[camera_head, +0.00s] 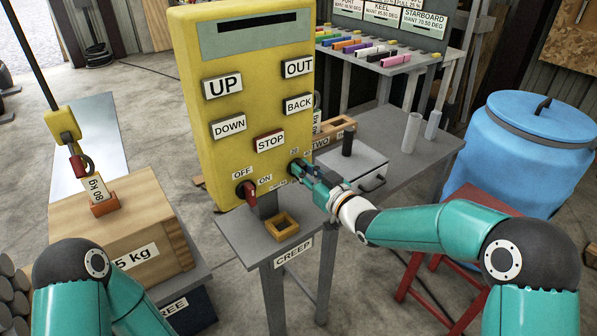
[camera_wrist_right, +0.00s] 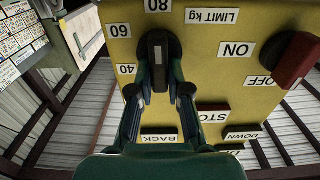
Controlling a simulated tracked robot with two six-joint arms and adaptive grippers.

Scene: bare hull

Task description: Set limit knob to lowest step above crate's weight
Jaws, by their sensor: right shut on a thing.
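The yellow control box (camera_head: 225,160) stands at the centre of the head view. Its black limit knob (camera_wrist_right: 160,48) shows in the right wrist view, with the labels 40, 60 and 80 around it and LIMIT kg beside it. I cannot tell surely which step it points to. My right gripper (camera_wrist_right: 159,92) is shut on this knob; it also shows in the head view (camera_head: 303,172). The wooden crate (camera_head: 130,215) is at the left, its front label ending in 5 kg, partly hidden by my left arm. A small kg tag (camera_head: 97,188) stands on top. My left gripper is out of view.
A red OFF/ON switch (camera_head: 247,189) is left of the knob. A hook (camera_head: 78,165) hangs above the crate. A blue barrel (camera_head: 525,150) stands at the right, near a red stool (camera_head: 425,280).

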